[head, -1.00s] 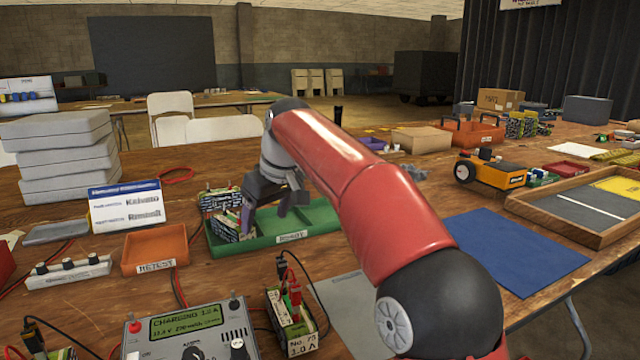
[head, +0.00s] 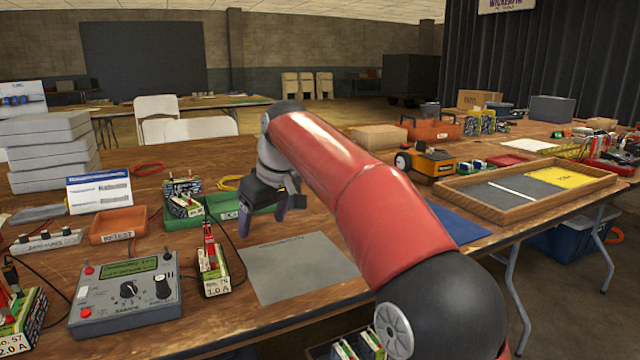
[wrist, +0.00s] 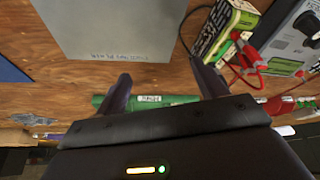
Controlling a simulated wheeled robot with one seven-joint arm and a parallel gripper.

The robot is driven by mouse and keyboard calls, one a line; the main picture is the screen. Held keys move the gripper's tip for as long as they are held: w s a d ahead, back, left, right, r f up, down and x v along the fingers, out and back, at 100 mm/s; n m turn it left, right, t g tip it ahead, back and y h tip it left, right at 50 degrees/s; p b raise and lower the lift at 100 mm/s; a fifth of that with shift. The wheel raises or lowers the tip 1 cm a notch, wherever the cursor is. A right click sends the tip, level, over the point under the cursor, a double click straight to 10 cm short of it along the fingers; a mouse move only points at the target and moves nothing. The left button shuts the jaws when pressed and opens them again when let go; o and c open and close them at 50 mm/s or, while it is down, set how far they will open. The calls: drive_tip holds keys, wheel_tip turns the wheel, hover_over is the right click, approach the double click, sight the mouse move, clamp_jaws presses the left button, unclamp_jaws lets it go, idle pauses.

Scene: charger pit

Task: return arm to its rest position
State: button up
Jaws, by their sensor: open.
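My red arm reaches from the lower right over the table in the head view. My gripper (head: 264,214) hangs above the table, in front of the green tray (head: 226,207), hiding part of it. In the wrist view my gripper (wrist: 162,88) shows two dark fingers spread apart with nothing held between them. The green tray (wrist: 165,100) shows beyond the gap between the fingers. Battery packs (head: 184,204) stand at the tray's left end.
A grey charger (head: 126,294) and a wired battery pack (head: 212,272) stand left of a bare grey mat (head: 298,266). An orange bin (head: 118,225) is further left. A wooden-framed board (head: 525,188) and blue mat (head: 458,226) lie right of my arm.

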drive_tip(key=s+d+f+m+t+h, duration=0.1)
drive_tip(key=s+d+f+m, duration=0.2)
drive_tip(key=s+d, duration=0.8)
drive_tip(key=s+d+f+m+t+h, duration=0.1)
drive_tip(key=s+d+f+m, duration=0.3)
drive_tip(key=s+d, duration=0.7)
drive_tip(key=shift+s+h, duration=0.2)
drive_tip(key=shift+h, duration=0.2)
drive_tip(key=s+d+f, duration=0.1)
drive_tip(key=s+f, duration=0.1)
drive_tip(key=s+d+f+m, duration=0.1)
drive_tip(key=s+f, duration=0.2)
drive_tip(key=s+d+f+m, duration=0.1)
drive_tip(key=s+d+f, duration=0.1)
drive_tip(key=shift+s+f+h, duration=0.3)
drive_tip(key=shift+s, duration=0.05)
drive_tip(key=shift+c, duration=0.3)
